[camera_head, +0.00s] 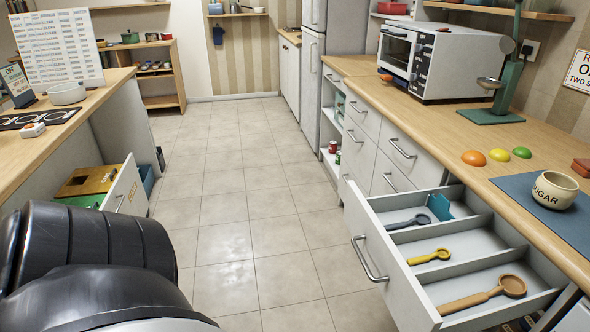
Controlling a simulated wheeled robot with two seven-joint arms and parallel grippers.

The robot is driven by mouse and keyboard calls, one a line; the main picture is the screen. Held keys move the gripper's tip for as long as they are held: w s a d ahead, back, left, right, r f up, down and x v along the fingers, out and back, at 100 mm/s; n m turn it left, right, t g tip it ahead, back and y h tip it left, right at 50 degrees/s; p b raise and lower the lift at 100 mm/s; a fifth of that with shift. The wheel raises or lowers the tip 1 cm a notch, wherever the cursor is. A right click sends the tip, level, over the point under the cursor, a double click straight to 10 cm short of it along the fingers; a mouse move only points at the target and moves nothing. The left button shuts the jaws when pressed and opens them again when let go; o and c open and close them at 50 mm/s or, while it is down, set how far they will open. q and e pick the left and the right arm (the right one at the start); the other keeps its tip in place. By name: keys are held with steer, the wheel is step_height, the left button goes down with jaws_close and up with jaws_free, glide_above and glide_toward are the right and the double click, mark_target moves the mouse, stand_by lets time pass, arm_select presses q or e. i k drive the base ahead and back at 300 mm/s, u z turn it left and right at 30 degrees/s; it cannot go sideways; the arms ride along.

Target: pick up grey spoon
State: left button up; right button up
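The grey spoon (408,222) lies in the far compartment of an open drawer (405,268) at the right, its round end toward the right. A blue flat item (439,207) lies beside it in that compartment. A yellow spoon (430,257) lies in the middle compartment and an orange-brown spoon (488,293) in the near one. Neither of my grippers shows. Large black rounded parts of my own body fill the lower left.
The right counter holds a sugar bowl (555,190) on a blue mat, small coloured domes (474,158), a green scale-like stand (492,114) and a microwave (410,62). Another open drawer (124,190) stands at the left. The tiled floor (240,200) between the counters is clear.

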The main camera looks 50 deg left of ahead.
mark_target(422, 219)
steer(key=u, duration=2.5)
steer(key=k, duration=1.05)
steer(key=z, duration=0.9)
steer(key=i, duration=1.05)
steer(key=z, duration=0.05)
